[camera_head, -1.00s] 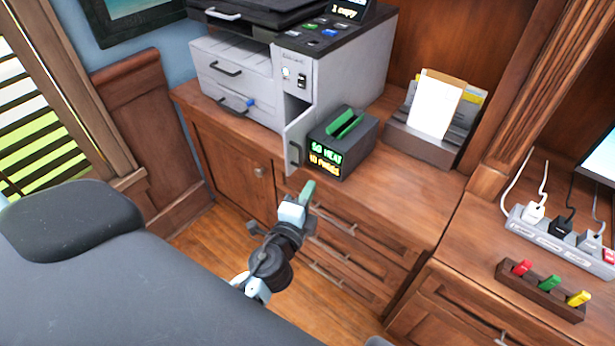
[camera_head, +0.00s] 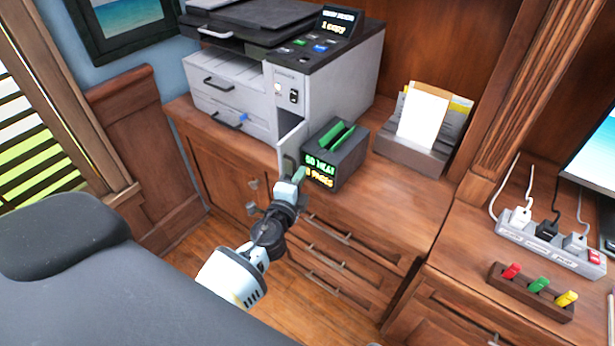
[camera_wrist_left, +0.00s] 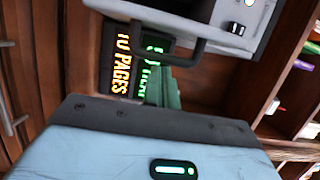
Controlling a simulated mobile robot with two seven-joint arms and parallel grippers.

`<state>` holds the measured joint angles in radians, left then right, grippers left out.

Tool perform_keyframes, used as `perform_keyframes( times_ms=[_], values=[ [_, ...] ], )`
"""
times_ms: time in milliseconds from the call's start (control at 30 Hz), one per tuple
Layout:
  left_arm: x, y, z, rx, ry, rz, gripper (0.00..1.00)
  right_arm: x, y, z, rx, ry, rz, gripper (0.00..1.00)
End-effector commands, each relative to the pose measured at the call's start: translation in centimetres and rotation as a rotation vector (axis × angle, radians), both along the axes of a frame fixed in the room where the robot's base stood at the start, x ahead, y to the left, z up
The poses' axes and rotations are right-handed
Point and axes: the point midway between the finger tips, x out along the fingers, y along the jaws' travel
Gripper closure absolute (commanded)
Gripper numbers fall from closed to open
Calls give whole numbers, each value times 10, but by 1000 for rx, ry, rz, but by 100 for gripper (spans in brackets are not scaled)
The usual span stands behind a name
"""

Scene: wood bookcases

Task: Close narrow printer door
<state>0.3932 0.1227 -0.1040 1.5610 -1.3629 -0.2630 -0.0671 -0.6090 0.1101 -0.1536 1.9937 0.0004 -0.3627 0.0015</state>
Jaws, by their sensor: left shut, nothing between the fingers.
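The printer (camera_head: 328,85) is grey-white with a dark top and stands on the wooden cabinet. Its narrow door (camera_head: 292,138) is a pale panel below the front switches; it stands open, jutting forward beside a dark box with glowing text (camera_head: 335,155). My left gripper (camera_head: 299,174) is shut and empty, its green-grey tips just in front of the door's lower part. I cannot tell if they touch it. In the left wrist view, the shut fingers (camera_wrist_left: 163,90) point toward a dark handle (camera_wrist_left: 190,52) on a pale panel. My right gripper is out of view.
The dark box sits close to the right of the door and gripper. A letter holder (camera_head: 425,125) stands further right. A power strip (camera_head: 550,243) and a block with coloured plugs (camera_head: 532,290) are at far right. Cabinet drawers lie below the gripper.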

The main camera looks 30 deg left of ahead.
Motion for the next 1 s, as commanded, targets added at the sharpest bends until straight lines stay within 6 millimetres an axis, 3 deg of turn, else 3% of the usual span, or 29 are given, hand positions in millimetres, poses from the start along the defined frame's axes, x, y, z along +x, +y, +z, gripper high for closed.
perform_keyframes(
  times_ms=[1000],
  values=[
    [-5, 14, -1, 2, 1, -90, 100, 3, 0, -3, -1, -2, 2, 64]
  ],
)
